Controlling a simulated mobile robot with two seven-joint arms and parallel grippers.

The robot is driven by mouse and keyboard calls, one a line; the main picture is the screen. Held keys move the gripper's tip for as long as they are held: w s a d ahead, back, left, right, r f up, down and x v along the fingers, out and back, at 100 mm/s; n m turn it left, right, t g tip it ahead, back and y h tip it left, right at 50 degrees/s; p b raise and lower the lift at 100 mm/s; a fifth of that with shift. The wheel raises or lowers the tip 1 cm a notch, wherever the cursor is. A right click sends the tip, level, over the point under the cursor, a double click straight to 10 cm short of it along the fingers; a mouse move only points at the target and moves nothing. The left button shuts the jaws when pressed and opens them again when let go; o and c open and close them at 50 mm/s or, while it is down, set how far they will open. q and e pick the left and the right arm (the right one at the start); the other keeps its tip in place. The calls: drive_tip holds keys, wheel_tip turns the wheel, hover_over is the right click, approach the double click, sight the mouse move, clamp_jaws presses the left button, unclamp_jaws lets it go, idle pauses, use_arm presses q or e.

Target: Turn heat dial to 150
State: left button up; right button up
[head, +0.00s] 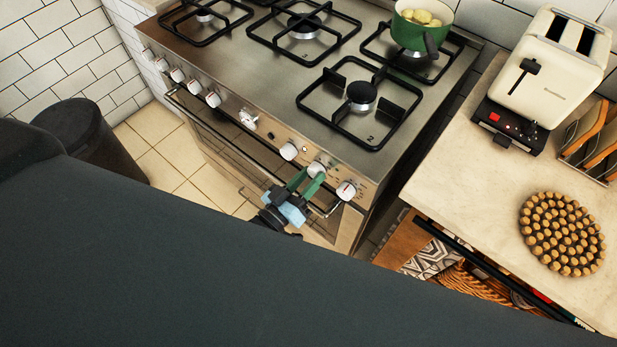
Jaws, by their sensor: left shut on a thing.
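The stove's front panel carries a row of white round dials. My left gripper (311,177), with green fingers, reaches up to the panel from below and is shut on a white dial (316,168), the second from the right end. The fingers cover the lower part of this dial, and the number it points to is too small to read. To its right is another white dial (346,190) with a red mark. To its left is a plain white knob (289,150). My right gripper is not in view.
The oven handle (250,150) runs below the dials. A green pot (409,32) with yellowish food stands on a back burner. A cream toaster (550,65) and a round beaded trivet (562,234) are on the right counter. A dark bin (88,140) stands at left.

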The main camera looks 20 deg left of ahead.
use_arm(q)
drive_tip(key=m, duration=0.8)
drive_tip(key=shift+a+r+g+h+p, duration=0.1)
drive_tip(key=shift+g+h+p, duration=0.3)
drive_tip(key=m, duration=0.2)
drive_tip(key=shift+m, duration=0.4)
drive_tip(key=shift+m+g, duration=0.3)
drive_tip(key=o, duration=1)
